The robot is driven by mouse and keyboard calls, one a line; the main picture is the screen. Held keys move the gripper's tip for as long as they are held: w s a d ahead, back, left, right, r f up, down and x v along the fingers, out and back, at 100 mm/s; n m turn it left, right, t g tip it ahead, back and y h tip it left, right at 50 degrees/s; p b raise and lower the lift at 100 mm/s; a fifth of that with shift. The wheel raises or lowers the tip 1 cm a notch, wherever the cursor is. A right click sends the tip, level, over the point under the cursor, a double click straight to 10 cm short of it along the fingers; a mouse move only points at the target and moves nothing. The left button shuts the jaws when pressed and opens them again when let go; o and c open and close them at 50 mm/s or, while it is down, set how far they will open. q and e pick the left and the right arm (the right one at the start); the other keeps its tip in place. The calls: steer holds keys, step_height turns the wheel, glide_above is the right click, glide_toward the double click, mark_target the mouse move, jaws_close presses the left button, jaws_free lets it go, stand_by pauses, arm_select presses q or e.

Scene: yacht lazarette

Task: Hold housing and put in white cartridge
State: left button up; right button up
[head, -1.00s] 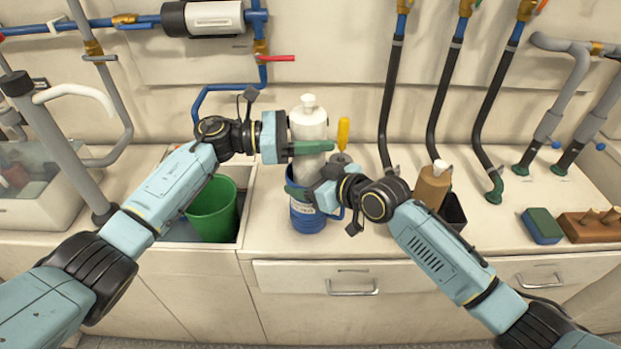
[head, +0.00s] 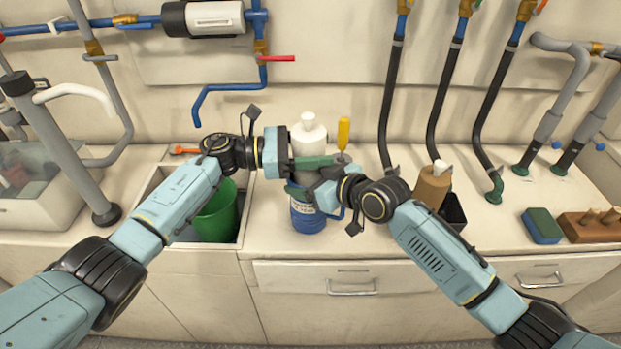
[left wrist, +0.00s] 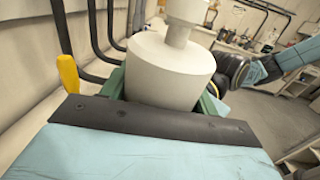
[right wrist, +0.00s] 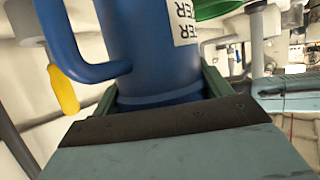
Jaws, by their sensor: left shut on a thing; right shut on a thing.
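The white cartridge (head: 309,138) stands upright above the blue housing (head: 308,222), roughly in line with it. My left gripper (head: 314,163) is shut on the cartridge from the left; the cartridge also fills the left wrist view (left wrist: 168,80). My right gripper (head: 306,188) is shut on the housing, which stands on the counter. The right wrist view shows the housing's blue wall (right wrist: 145,50), its side handle and a white label. The grippers hide the housing's rim and the cartridge's lower end, so I cannot tell how far the cartridge is inside.
A yellow-handled tool (head: 343,135) stands just behind the housing. A brown bottle (head: 432,186) in a dark holder is to the right. A green bucket (head: 217,212) sits in the sink recess at left. A sponge (head: 541,226) lies on the right counter.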

arm_select(q)
steer(key=shift+f, duration=0.4)
steer(key=o, duration=1)
steer(key=shift+s+f, duration=0.1)
steer(key=shift+o, duration=0.9)
steer(key=shift+s, duration=0.1)
steer(key=shift+f, duration=0.1)
steer(key=a+r, duration=0.1)
steer(key=a, duration=1.1)
steer(key=shift+s, duration=0.25)
steer(key=shift+a, duration=0.1)
